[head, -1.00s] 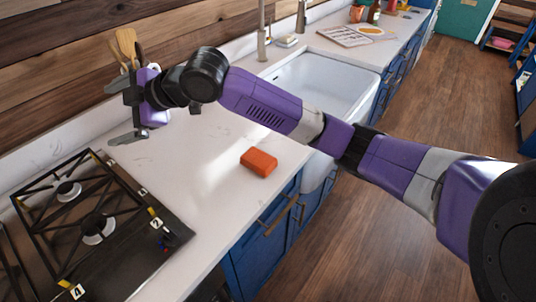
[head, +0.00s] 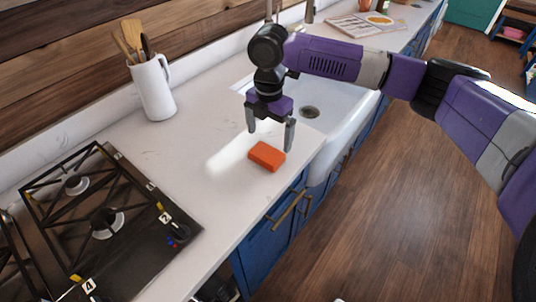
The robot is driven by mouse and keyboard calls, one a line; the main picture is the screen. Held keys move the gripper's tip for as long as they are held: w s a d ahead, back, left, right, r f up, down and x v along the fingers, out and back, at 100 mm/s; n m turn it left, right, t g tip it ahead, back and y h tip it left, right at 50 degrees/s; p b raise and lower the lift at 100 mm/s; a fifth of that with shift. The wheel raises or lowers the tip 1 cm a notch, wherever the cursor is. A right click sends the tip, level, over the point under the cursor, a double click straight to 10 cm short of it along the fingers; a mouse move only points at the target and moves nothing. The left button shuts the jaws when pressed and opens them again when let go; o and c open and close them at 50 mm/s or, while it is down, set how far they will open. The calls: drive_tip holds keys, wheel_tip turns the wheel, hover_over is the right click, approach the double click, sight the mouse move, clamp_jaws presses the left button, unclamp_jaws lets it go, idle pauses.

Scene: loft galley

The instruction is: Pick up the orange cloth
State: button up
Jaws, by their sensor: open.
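The orange cloth (head: 267,156) is a small folded block lying flat on the white counter, close to the front edge and left of the sink. My gripper (head: 270,141) points down just above and behind it, with its two fingers spread apart. The fingers are empty. The right fingertip shows close to the cloth's right end; whether it touches the cloth I cannot tell.
A black gas stove (head: 95,225) is at the lower left. A white jug (head: 153,88) with wooden utensils stands by the wall. The white sink (head: 345,120) lies to the right, with an open magazine (head: 358,24) beyond. The counter (head: 200,140) around the cloth is mostly clear.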

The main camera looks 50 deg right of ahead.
sight(266, 152)
drive_tip(key=shift+a+f+p, duration=0.25)
drive_tip(key=shift+f+p, duration=0.15)
drive_tip(key=shift+f, duration=1.05)
drive_tip(key=shift+a+f+p, duration=0.2)
drive_tip(key=shift+f+p, duration=0.2)
drive_tip(key=shift+f, duration=1.05)
drive_tip(key=shift+c, duration=0.2)
drive_tip(key=c, duration=1)
drive_tip(key=shift+c, duration=0.2)
drive_tip(key=shift+w+r, duration=0.1)
wheel_tip(266, 152, up, 10)
drive_tip(key=b, duration=0.1)
drive_tip(key=shift+b, duration=0.4)
